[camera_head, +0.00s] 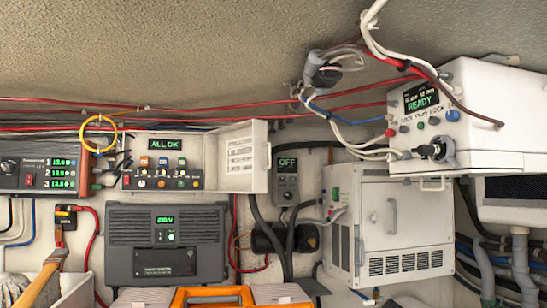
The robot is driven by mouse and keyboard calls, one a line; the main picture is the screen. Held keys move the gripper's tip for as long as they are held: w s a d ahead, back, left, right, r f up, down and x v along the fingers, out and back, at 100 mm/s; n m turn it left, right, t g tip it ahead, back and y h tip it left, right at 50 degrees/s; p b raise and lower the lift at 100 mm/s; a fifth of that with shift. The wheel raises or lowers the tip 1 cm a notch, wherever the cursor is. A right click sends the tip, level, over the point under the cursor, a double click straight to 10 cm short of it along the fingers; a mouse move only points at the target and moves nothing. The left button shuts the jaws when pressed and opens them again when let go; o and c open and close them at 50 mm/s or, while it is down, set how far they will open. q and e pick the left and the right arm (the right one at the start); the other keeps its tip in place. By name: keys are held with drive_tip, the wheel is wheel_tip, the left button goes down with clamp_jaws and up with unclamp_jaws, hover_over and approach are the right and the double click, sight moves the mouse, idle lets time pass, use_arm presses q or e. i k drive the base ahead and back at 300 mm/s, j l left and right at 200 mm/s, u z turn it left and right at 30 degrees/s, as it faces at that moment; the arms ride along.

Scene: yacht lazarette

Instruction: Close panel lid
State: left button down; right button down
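The control panel (163,144) is a white box on the wall, left of centre, with a green "ALL OK" display and rows of coloured buttons and knobs. Its white lid (257,176) stands open, swung out to the right side of the box. A printed label shows on the lid's inner face, and a small handle is on its right edge. The panel's face is uncovered. Neither of my grippers is in view.
A small grey "OFF" unit (286,182) is right of the lid. A dark "230 V" unit (166,243) sits below the panel. A yellow cable loop (84,134) hangs to its left. A white cabinet (388,225) and a "READY" box (480,125) are at right. An orange item (212,294) is at the bottom.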

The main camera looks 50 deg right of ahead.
sight(236, 155)
drive_tip(key=z, duration=2.5)
